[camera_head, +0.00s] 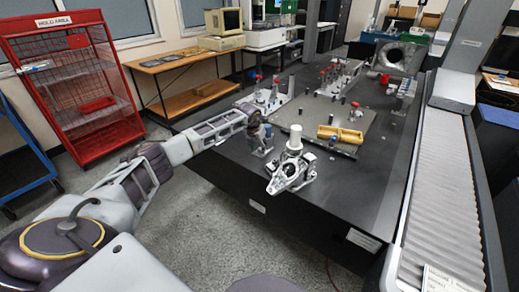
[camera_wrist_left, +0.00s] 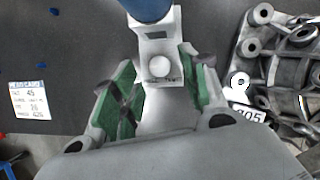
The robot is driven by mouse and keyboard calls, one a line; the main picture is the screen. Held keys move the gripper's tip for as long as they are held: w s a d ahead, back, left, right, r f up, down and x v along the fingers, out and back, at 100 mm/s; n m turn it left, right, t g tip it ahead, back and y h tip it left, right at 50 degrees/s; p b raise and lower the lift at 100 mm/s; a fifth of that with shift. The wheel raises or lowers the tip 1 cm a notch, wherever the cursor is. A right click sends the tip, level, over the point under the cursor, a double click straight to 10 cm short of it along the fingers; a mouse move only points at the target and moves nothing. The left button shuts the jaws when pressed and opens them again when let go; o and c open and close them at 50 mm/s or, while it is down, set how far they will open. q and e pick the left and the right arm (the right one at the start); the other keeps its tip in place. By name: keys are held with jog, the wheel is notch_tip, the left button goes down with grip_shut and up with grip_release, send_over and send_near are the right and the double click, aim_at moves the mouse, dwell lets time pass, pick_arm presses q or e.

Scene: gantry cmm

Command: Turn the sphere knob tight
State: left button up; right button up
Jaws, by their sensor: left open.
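My left gripper (camera_head: 257,128) is at the near left edge of the dark table, beside a small grey stand (camera_head: 262,150) with a blue part on top (camera_head: 268,130). In the left wrist view the gripper (camera_wrist_left: 160,92) is open, with its green-padded fingers on either side of a grey bracket (camera_wrist_left: 157,45). A pale round knob-like piece (camera_wrist_left: 160,67) shows on the bracket between the fingers, and the blue part (camera_wrist_left: 148,8) is above it. I cannot tell whether either pad touches. Which part is the sphere knob is not certain. My right gripper is not in view.
A metal casting (camera_head: 290,175) stands close to the right of the stand; it also shows in the left wrist view (camera_wrist_left: 285,60). A white cylinder (camera_head: 295,137) rises behind it. A paper label (camera_wrist_left: 29,98) lies left.

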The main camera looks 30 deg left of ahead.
pick_arm(q)
jog(key=shift+x, duration=0.9)
jog(key=shift+f, duration=0.15)
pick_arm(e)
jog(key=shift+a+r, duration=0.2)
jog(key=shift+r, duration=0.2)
pick_arm(q)
jog(key=shift+c, duration=1)
grip_shut()
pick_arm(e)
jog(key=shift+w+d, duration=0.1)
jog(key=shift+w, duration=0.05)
